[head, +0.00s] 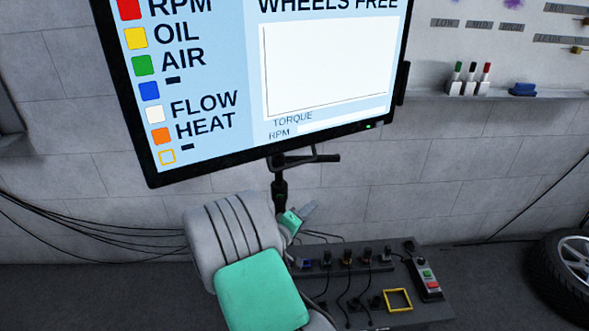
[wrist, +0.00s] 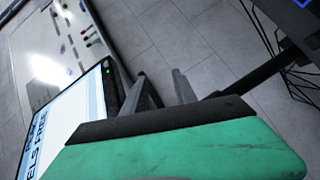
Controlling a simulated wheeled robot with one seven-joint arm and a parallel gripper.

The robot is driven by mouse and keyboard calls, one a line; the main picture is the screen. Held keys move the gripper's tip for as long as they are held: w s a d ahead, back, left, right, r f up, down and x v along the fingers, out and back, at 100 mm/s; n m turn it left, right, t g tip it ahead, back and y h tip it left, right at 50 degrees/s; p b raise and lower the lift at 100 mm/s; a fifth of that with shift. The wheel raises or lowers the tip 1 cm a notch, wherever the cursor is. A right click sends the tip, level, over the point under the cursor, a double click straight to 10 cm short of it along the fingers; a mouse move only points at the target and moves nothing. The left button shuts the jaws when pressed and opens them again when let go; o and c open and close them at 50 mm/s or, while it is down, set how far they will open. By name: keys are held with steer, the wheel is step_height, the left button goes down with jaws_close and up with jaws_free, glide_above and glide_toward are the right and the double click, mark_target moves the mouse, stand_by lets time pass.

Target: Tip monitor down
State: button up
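The monitor (head: 240,80) is a large black-framed screen, shown tilted in the head view with its top cut off. It also shows at the left of the wrist view (wrist: 68,120). A dark handle bar (head: 322,158) sticks out below its lower edge, by the dark support post (head: 279,190). My gripper (head: 310,206) is below the handle and apart from it, in front of the wall. In the wrist view its two fingers (wrist: 161,85) stand apart with nothing seen between them. The arm hides part of the post.
A low dark bench (head: 420,310) with plugs, cables, a yellow square frame (head: 398,300) and a button box (head: 428,280) lies below. A shelf (head: 500,95) with markers is at the right, and a wheel (head: 570,265) stands at the right edge. Cables hang along the left wall.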

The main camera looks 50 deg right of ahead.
mark_target(295, 164)
steer(key=w+r+n+t+h, duration=0.2)
steer(key=w+r+n+t, duration=0.4)
steer(key=r, duration=0.3)
steer(key=shift+m+h, duration=0.3)
steer(key=x, duration=0.2)
steer(key=p+x, duration=0.1)
steer(key=x, duration=0.1)
steer(key=p+x, duration=0.1)
steer(key=x, duration=0.2)
steer(key=shift+w+f, duration=0.15)
steer(key=shift+w, duration=0.2)
jaws_close()
